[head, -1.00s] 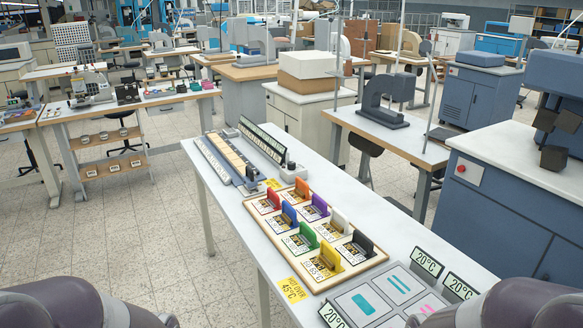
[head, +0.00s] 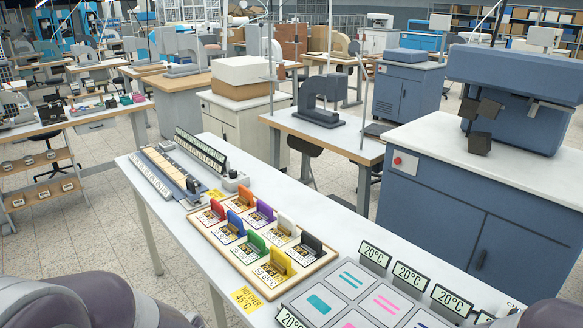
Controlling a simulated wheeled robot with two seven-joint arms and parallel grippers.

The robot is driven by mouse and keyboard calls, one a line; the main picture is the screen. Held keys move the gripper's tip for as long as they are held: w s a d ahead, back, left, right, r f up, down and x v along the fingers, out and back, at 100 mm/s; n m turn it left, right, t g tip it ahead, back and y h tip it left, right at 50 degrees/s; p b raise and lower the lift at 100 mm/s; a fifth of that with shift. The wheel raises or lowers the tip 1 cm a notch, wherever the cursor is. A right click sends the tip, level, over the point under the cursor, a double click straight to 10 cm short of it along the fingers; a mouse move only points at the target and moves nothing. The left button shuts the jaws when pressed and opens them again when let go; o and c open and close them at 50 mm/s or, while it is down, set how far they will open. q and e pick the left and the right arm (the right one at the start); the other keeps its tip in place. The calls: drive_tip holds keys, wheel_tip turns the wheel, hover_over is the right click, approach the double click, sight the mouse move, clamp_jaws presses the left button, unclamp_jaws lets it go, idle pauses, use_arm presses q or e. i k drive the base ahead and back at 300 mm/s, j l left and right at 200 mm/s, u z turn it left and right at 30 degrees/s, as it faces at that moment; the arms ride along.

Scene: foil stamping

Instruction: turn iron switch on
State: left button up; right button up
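I cannot tell for certain which part is the iron switch. A small grey box with a dark knob (head: 235,181) stands on the white table at the right end of a long strip device (head: 165,174). Its setting is too small to read. No iron can be made out clearly. Parts of my arms show at the bottom left and bottom right corners, but neither gripper is in view.
The white table (head: 146,190) holds a wooden tray (head: 213,242) of several coloured upright tabs and a grey panel (head: 300,297) of colour patches with several 20°C signs (head: 411,277). A blue cabinet with a red button (head: 397,161) stands behind, right.

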sight(232, 174)
drive_tip(key=i+j+z, duration=0.15)
drive_tip(key=z, duration=0.25)
drive_tip(key=j+z, duration=0.4)
drive_tip(key=i+j+z, duration=0.1)
drive_tip(key=j+z, duration=0.5)
drive_tip(key=z, duration=0.15)
drive_tip(key=j+z, duration=0.1)
drive_tip(key=j, duration=0.4)
drive_tip(key=j+z, duration=0.1)
drive_tip(key=j, duration=0.4)
drive_tip(key=k+j+z, duration=0.1)
drive_tip(key=j, duration=0.4)
drive_tip(key=k+j+z, duration=0.1)
drive_tip(key=j, duration=0.85)
drive_tip(key=k+j+z, duration=0.15)
drive_tip(key=j, duration=0.35)
drive_tip(key=k+j+z, duration=0.1)
drive_tip(key=j, duration=0.35)
drive_tip(key=k+j+z, duration=0.1)
drive_tip(key=j, duration=0.35)
